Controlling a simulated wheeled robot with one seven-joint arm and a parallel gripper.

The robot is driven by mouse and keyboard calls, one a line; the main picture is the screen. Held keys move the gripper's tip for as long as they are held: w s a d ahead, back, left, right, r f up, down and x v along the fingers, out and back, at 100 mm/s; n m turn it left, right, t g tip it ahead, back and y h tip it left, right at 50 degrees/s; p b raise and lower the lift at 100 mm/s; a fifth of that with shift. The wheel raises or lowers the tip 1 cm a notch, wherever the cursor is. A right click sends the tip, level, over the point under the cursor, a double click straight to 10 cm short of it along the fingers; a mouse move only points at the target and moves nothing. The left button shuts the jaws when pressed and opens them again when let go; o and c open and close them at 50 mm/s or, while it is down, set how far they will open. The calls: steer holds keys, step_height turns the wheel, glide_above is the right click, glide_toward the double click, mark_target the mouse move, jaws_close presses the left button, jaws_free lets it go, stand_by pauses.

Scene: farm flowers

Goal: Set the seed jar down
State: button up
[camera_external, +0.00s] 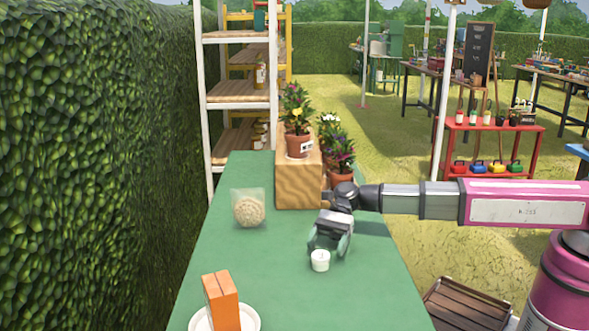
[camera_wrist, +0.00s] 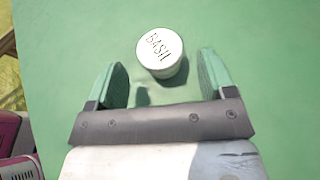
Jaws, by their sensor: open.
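The small white seed jar (camera_external: 320,262) appears to stand upright on the green table (camera_external: 270,280), just below my gripper (camera_external: 328,246). In the wrist view the jar (camera_wrist: 160,55) shows its white lid with dark lettering. My gripper (camera_wrist: 161,72) is open, its two green fingers spread left and right. The jar sits between and slightly beyond the fingertips, with a gap on both sides; neither finger seems to touch it.
A clear bag of pale seeds (camera_external: 249,209) stands at the left. A white plate (camera_external: 250,322) with an orange block (camera_external: 221,301) is at the front. A wooden block (camera_external: 300,188) with a potted flower (camera_external: 298,144) stands behind my gripper.

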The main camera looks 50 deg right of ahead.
steer(key=v, duration=0.7)
steer(key=shift+d+r, duration=0.15)
steer(key=shift+d, duration=0.1)
steer(key=shift+w+d, duration=0.1)
steer(key=shift+w, duration=0.05)
